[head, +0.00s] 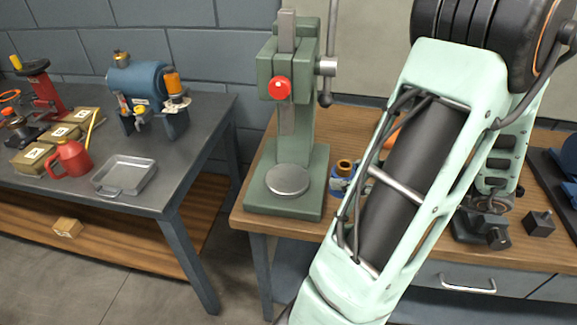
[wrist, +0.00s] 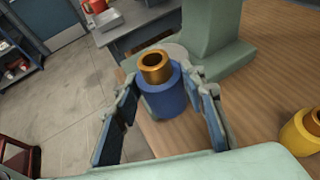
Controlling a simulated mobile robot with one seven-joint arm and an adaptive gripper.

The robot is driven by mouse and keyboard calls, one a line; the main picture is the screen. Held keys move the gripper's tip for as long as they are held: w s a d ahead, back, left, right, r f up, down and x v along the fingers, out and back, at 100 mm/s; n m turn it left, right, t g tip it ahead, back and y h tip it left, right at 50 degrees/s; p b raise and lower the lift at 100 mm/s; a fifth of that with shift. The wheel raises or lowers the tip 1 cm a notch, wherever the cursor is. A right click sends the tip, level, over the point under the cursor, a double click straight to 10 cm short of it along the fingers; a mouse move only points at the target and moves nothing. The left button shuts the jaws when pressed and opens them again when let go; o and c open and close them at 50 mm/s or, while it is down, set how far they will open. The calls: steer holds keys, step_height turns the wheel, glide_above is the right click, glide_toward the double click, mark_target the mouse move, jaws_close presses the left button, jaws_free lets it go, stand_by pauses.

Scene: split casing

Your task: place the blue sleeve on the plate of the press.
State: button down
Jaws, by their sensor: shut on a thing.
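The green press (head: 290,120) stands on the wooden bench, with a round grey plate (head: 287,178) on its base. The plate is bare. My gripper (wrist: 168,80) is shut on the blue sleeve (wrist: 165,98), which has a copper-coloured bush (wrist: 155,67) standing out of its top. The sleeve looks roughly upright. In the head view the sleeve (head: 339,184) is just right of the press base, partly hidden by my arm. In the wrist view the press base lies beyond it. I cannot tell how high the sleeve is above the bench.
A yellow sleeve (wrist: 304,132) stands on the bench at the right of the wrist view. Dark blocks (head: 482,229) lie right of my arm. A dark table (head: 200,135) at left holds a metal tray (head: 124,174), a red can (head: 69,160) and boxes. A gap separates table and bench.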

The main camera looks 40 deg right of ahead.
mark_target(337, 166)
steer(key=w+a, duration=0.1)
steer(key=w, duration=0.3)
steer(key=w+a, duration=0.2)
steer(key=w, duration=0.3)
steer(key=w+a, duration=0.1)
steer(key=w, duration=0.3)
steer(key=shift+w+a+r+p, duration=0.1)
steer(key=shift+w+a+p, duration=0.05)
steer(key=shift+p, duration=0.2)
steer(key=f, duration=0.2)
steer(key=shift+w+a+f, duration=0.15)
steer(key=shift+w+f, duration=0.2)
steer(key=shift+f, duration=0.4)
steer(key=shift+f, duration=0.1)
steer(key=shift+f+b, duration=0.15)
steer(key=shift+b, duration=0.2)
steer(key=c, duration=1.2)
jaws_free()
steer(key=shift+c, duration=0.2)
steer(key=shift+s+r, duration=0.2)
steer(key=shift+r, duration=0.05)
steer(key=v, duration=1.1)
steer(key=shift+s+r+p, duration=0.1)
steer(key=shift+s+p, duration=0.2)
steer(key=shift+s, duration=0.05)
